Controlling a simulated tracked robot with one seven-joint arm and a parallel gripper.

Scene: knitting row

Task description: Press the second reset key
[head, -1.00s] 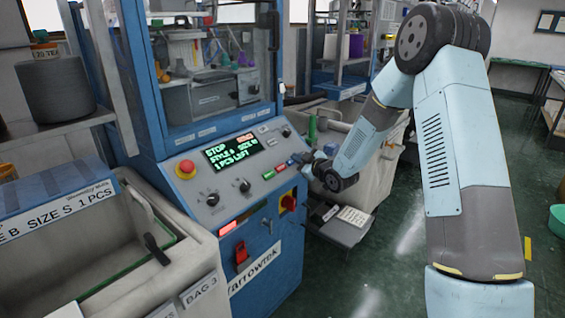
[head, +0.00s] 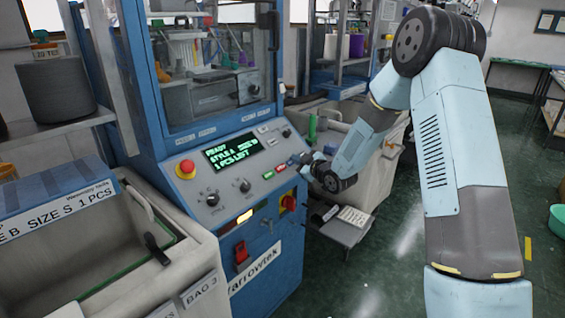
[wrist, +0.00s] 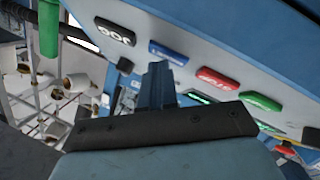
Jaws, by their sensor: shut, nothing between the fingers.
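The blue machine's sloped control panel carries a row of keys: a green key (head: 268,175), a red key (head: 281,168) and a blue key beside my gripper (head: 299,160). In the wrist view the blue key (wrist: 168,53) lies just beyond my shut, empty fingers (wrist: 157,72); I cannot tell whether they touch it. The red key (wrist: 218,78), green key (wrist: 260,101) and a black key with white marks (wrist: 115,32) are nearby. Key labels are too small to tell which is the second reset. The display (head: 232,152) reads READY and 1 PCS LEFT.
A lit yellow lamp (head: 244,216), a red switch (head: 241,252) and a red rotary switch (head: 288,202) are below. A grey bin (head: 370,175) stands behind my gripper.

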